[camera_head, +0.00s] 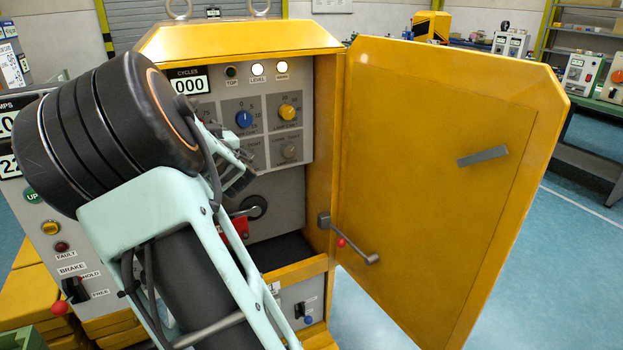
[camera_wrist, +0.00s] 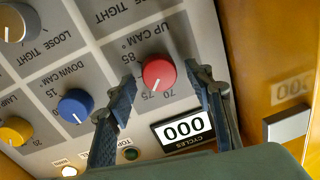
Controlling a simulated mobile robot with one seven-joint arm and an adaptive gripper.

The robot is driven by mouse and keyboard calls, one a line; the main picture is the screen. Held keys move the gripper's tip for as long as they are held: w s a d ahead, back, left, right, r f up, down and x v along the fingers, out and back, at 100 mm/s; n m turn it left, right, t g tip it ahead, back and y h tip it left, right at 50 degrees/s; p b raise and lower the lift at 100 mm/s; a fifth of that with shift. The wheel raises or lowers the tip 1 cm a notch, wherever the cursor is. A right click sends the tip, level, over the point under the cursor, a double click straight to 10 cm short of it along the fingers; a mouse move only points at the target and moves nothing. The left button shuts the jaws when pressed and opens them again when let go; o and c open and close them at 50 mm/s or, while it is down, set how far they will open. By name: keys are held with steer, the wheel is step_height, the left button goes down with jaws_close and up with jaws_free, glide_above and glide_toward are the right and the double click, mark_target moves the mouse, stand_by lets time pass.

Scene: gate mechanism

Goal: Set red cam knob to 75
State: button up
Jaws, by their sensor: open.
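The red UP CAM knob (camera_wrist: 158,72) is on the grey panel in the wrist view, which shows the panel upside down. Its white mark points towards the bottom of the picture, near the 75 and 70 labels; the exact reading is hard to tell. My gripper (camera_wrist: 164,84) is open, with one fingertip on each side of the knob. A gap shows on the right side; contact on the left cannot be told. In the head view my gripper (camera_head: 238,170) is partly visible in front of the panel, and my arm hides the red knob.
A blue DOWN CAM knob (camera_wrist: 75,106) sits left of my left finger, with a yellow knob (camera_wrist: 15,131) farther left. The CYCLES counter (camera_wrist: 184,129) reads 000. The open yellow door (camera_head: 440,170) stands to the right of the cabinet in the head view.

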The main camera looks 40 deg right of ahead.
steer(key=shift+r+m+p, duration=0.15)
steer(key=shift+m+p, duration=0.25)
steer(key=shift+p, duration=0.65)
